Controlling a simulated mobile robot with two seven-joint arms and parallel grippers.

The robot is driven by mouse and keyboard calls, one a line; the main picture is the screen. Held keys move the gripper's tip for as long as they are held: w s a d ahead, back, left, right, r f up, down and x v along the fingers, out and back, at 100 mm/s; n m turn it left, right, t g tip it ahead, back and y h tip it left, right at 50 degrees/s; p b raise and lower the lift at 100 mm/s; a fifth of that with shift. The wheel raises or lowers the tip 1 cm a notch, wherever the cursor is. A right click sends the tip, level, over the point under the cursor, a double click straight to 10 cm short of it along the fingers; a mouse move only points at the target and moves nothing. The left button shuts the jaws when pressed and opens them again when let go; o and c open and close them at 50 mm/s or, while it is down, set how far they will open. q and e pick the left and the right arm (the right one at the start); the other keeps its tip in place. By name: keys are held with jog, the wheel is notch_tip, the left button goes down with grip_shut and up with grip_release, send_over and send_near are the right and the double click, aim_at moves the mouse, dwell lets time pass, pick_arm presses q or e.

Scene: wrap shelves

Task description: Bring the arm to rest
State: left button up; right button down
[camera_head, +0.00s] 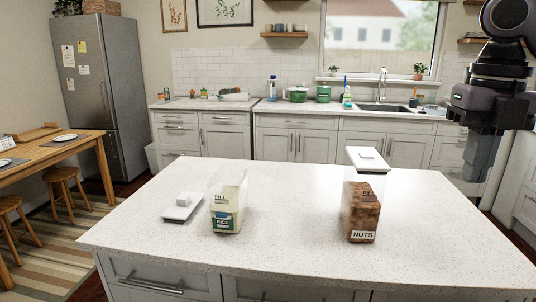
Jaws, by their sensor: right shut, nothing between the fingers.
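My right gripper (479,158) hangs at the right edge of the head view, fingers pointing down, shut and empty. It is raised, to the right of the nuts container and apart from it. My left gripper is not in view. The clear container labelled NUTS (361,205) stands upright on the island counter (290,255) with brown contents and a white lid (367,157) on top. A clear container with a blue-green rice label (227,207) stands open to its left, with pale contents. A white lid (183,206) lies on the counter left of it.
The rest of the island top is clear. Behind it, a back counter (235,104) carries a green pot (298,94), bottles and a sink (381,107). A fridge (98,95) stands at the back left. A wooden table (60,155) with stools is at left.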

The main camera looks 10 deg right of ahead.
jog(key=w+a+f+n+g+y, duration=0.1)
jog(key=w+a+f+n+y, duration=0.25)
jog(key=a+f, duration=0.65)
jog(key=s+a+f+m+y, duration=0.2)
jog(key=a+y, duration=0.7)
jog(key=a, duration=0.4)
jog(key=s+a+f+m+y, duration=0.2)
jog(key=a+f+y, duration=0.1)
jog(key=a+y, duration=0.8)
jog(key=w+d+f+m+t+h, duration=0.2)
jog(key=d+f+m+t+h, duration=0.2)
jog(key=f+m+t+h, duration=0.6)
jog(key=w+d+f+m+t+h, duration=0.2)
jog(key=d+f+m+t+h, duration=0.2)
jog(key=f+m+t, duration=0.65)
jog(key=s+d+f+m+g+h, duration=0.3)
jog(key=s+d+f+m+g, duration=0.1)
jog(key=s+f, duration=0.3)
jog(key=s+d+f+m+g+h, duration=0.4)
jog(key=s+d+f+m+g, duration=0.1)
jog(key=s+d+f, duration=0.2)
jog(key=shift+s+f, duration=0.65)
jog(key=shift+f, duration=0.25)
